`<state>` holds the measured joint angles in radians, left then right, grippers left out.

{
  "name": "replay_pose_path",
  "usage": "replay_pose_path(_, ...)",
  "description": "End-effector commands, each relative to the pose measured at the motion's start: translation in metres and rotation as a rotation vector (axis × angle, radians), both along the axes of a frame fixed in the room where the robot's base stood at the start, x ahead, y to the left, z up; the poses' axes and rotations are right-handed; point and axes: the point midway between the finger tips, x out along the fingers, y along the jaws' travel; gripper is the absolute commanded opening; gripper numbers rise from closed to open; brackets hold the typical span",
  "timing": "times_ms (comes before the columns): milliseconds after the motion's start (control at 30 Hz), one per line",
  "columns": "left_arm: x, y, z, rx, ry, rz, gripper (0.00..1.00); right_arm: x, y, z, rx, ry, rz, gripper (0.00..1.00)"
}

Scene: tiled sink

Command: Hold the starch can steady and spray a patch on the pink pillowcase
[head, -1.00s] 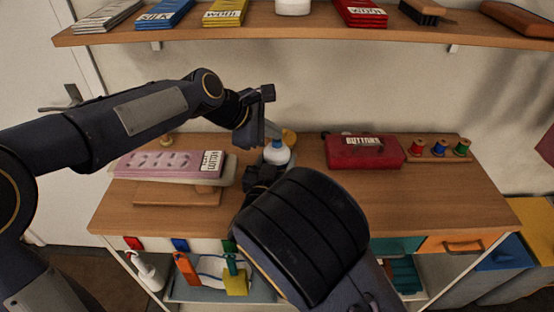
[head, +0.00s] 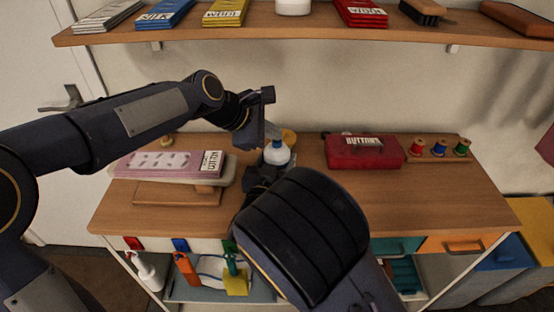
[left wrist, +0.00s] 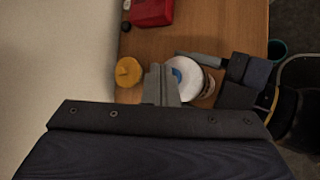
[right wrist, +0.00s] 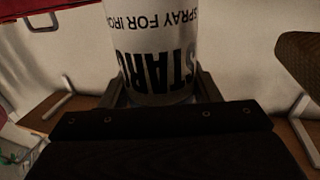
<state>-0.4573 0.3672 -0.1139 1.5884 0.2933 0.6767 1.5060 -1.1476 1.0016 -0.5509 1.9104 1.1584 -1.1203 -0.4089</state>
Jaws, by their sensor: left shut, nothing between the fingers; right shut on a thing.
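The starch can (head: 276,154), white with a blue top, stands upright near the middle of the wooden counter. In the right wrist view the lettered can (right wrist: 155,45) is between the fingers of my right gripper (head: 262,176), which is shut on it. My left gripper (head: 256,138) is shut and empty, just beside the can's top. In the left wrist view its fingers (left wrist: 160,84) are together left of the can's blue top (left wrist: 178,75). The pink pillowcase (head: 150,162) lies folded, with a label, on a pale padded board at the left. My right forearm hides part of the counter.
A yellow round object (head: 289,137) stands just behind the can. A red button box (head: 364,152) and several thread spools (head: 440,148) are to the right. A shelf (head: 300,30) with fabric packets hangs above. The right front counter is clear.

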Motion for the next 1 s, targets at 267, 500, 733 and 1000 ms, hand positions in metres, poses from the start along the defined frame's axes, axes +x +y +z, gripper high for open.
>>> replay_pose_path(267, 0.0, 0.0, -0.007, 0.001, 0.003, 0.0, 0.0, 0.0, 0.0, 0.001, -0.001, -0.002, 0.0, 0.2)
replay_pose_path(500, 0.0, 0.0, -0.007, 0.003, 0.005, -0.001, 0.0, 0.0, 0.0, 0.001, -0.001, -0.002, 0.0, 0.2)
replay_pose_path(733, -0.001, 0.001, 0.0, 0.003, 0.004, 0.0, 0.0, 0.0, 0.0, 0.001, 0.0, -0.002, 0.0, 0.2)
replay_pose_path(1000, 0.0, 0.001, 0.003, 0.002, 0.002, 0.001, 0.0, 0.0, 0.0, 0.001, 0.0, -0.002, 0.0, 0.2)
